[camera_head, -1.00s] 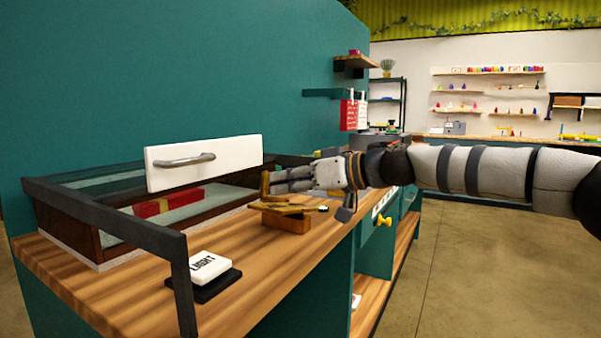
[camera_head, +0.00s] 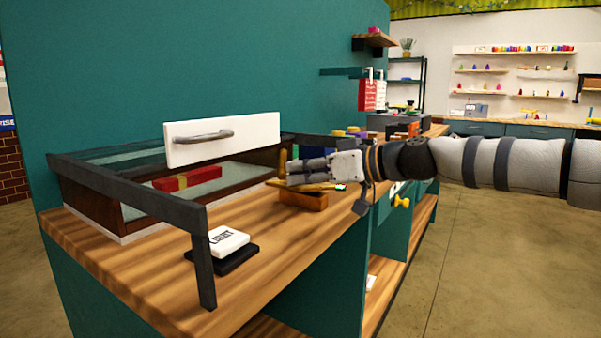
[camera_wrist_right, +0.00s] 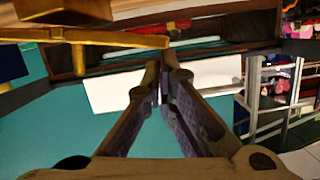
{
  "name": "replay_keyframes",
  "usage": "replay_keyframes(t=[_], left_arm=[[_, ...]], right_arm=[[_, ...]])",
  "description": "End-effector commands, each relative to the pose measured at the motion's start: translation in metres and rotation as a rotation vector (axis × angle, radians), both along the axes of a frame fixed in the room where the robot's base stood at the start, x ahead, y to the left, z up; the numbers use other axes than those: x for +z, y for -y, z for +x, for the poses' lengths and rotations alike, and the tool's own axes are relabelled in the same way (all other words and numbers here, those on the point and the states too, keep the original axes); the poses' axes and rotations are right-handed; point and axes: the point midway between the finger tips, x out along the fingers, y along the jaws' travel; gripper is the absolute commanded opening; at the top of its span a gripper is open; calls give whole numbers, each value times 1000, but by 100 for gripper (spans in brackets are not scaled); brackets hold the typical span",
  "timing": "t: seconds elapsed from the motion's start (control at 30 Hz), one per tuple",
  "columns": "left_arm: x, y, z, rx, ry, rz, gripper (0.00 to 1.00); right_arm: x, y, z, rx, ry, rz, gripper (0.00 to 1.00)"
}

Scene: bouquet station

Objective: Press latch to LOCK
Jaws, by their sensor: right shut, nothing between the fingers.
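The latch is a brass lever (camera_head: 292,185) on a small wooden block (camera_head: 303,200) near the counter's front edge. A brass upright (camera_head: 282,160) stands at its left end. In the right wrist view the brass bar (camera_wrist_right: 110,38) crosses the upper left, beyond the fingertips. My right gripper (camera_head: 285,172) is shut and empty, reaching in from the right just above the lever; I cannot tell whether it touches. Its fingertips meet in the right wrist view (camera_wrist_right: 163,72). Any LOCK marking is not readable. My left gripper is not in view.
A glass-sided case (camera_head: 105,195) with a dark frame and white, handled panel (camera_head: 222,140) stands left of the latch. A red box (camera_head: 188,179) lies inside. A white LIGHT button (camera_head: 228,242) is on the counter in front. A teal wall (camera_head: 200,60) rises behind.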

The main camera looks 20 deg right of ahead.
Motion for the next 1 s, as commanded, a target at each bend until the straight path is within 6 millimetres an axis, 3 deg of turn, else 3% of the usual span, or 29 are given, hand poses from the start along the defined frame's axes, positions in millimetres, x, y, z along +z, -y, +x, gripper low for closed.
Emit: replay_keyframes(t=[0.57,1.0], left_arm=[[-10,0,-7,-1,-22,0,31],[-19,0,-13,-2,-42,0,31]], right_arm=[[-18,-7,-5,1,117,-156,0],[-34,-12,-9,0,116,-151,0]])
